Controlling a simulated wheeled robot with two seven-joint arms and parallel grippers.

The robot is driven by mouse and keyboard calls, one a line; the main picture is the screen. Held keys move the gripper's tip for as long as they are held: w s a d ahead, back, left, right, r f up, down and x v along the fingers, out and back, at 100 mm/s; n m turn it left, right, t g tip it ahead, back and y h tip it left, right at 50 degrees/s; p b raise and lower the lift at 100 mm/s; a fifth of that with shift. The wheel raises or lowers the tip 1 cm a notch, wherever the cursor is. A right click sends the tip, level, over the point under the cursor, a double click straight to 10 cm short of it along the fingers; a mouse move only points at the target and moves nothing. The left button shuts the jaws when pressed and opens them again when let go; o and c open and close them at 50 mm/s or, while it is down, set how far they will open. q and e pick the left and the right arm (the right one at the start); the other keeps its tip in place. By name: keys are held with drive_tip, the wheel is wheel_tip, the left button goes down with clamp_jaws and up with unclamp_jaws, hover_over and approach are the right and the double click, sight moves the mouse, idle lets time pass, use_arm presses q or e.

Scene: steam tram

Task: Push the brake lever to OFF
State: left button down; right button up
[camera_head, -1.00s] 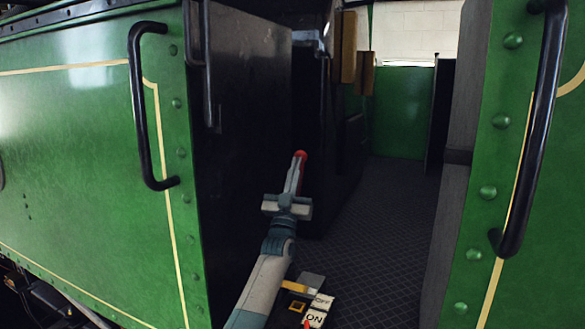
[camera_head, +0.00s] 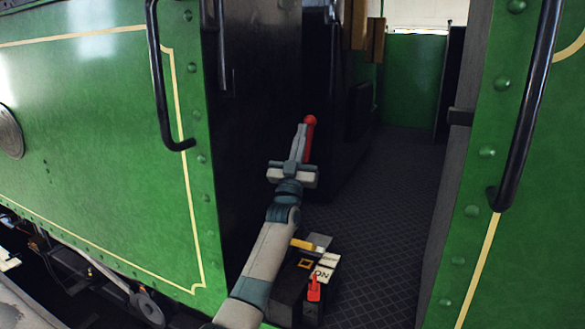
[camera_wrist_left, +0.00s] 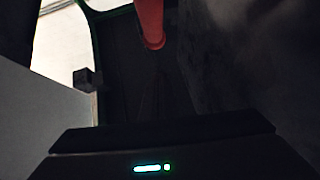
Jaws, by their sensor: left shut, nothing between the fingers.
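The brake lever (camera_head: 309,141) is a red rod with a round red knob, in the cab doorway in the head view. Its lower part is hidden behind my left gripper and arm. My left gripper (camera_head: 300,130) is shut and empty, with its fingers just left of the rod; I cannot tell whether they touch. A red rod (camera_wrist_left: 150,24) also shows at the top of the left wrist view. Below, a dark box (camera_head: 293,285) bears a pale plate (camera_head: 322,272) marked ON, with a small red pointer (camera_head: 314,287) beside it. My right gripper is not in view.
A black handrail (camera_head: 164,95) on the green side panel is at left, and another handrail (camera_head: 527,120) is at right. A dark wall (camera_head: 258,110) stands close left of my gripper. The chequered floor (camera_head: 375,190) to the right is clear.

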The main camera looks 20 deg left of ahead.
use_arm(q)
drive_tip(key=b+v, duration=0.3)
drive_tip(key=v, duration=0.6)
drive_tip(key=shift+s+b, duration=0.2)
drive_tip(key=shift+b, duration=0.15)
drive_tip(key=shift+a+f, duration=0.1)
